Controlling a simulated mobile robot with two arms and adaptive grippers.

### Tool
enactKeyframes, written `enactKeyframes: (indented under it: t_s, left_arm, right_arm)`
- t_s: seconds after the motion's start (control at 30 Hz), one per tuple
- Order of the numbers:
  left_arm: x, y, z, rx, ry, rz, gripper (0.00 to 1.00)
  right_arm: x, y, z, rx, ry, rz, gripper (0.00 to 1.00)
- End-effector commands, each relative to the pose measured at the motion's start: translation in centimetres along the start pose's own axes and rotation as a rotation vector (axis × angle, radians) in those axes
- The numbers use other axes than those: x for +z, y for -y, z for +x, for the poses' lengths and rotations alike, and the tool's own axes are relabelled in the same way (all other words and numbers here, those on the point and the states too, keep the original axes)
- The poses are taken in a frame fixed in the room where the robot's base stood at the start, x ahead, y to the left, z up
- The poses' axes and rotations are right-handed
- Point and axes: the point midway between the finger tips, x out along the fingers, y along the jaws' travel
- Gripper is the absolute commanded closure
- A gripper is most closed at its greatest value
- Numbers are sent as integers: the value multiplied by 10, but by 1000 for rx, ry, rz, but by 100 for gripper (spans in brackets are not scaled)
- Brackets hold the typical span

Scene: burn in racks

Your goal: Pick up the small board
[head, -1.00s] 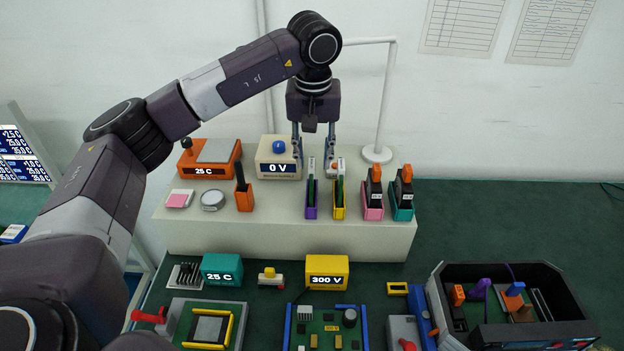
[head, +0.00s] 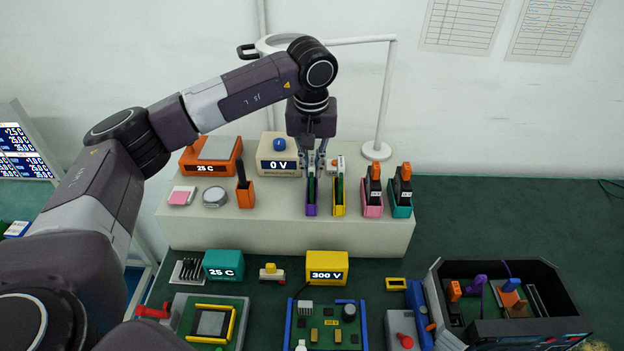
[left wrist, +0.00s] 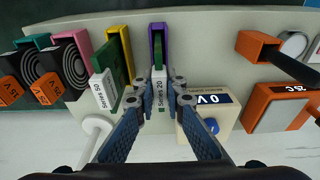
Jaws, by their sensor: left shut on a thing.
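A small green board (head: 311,188) with a white label stands upright in a purple slot holder (left wrist: 158,35) on the raised pale shelf. Its label reads "Series 20" in the left wrist view. My left gripper (head: 314,168) points down and is shut on the top of this board, with a finger on each side of the label (left wrist: 159,92). The board is still in the purple holder. A second green board (left wrist: 118,72), labelled "Series 50", stands in the yellow holder (head: 339,211) just to the right in the head view. My right gripper is out of view.
Pink (head: 372,212) and teal (head: 401,212) holders with black and orange modules stand further right. A "0 V" box (head: 278,156) is close behind and left of my gripper. A white lamp post (head: 384,100) rises behind. An open black case (head: 500,330) lies front right.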

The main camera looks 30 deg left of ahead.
Motion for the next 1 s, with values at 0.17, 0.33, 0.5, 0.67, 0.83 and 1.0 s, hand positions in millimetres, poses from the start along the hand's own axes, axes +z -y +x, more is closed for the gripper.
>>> enactKeyframes:
  t_s: [0.17, 0.33, 0.5, 0.67, 0.83, 1.0]
  left_arm:
    - [0, 0, -1, 1, -1, 0, 100]
    - [-2, 0, -6, 1, -2, 0, 100]
    - [-5, -1, -26, 3, -4, 1, 100]
    - [-10, -2, -59, 5, -6, 0, 100]
    - [-17, -2, -105, 4, -5, -1, 100]
    - [-23, -1, -150, 3, -4, -1, 100]
  right_arm:
    - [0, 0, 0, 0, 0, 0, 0]
    - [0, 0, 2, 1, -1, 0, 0]
    - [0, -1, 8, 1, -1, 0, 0]
    - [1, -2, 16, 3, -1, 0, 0]
    - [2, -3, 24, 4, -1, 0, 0]
    - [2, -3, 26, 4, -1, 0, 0]
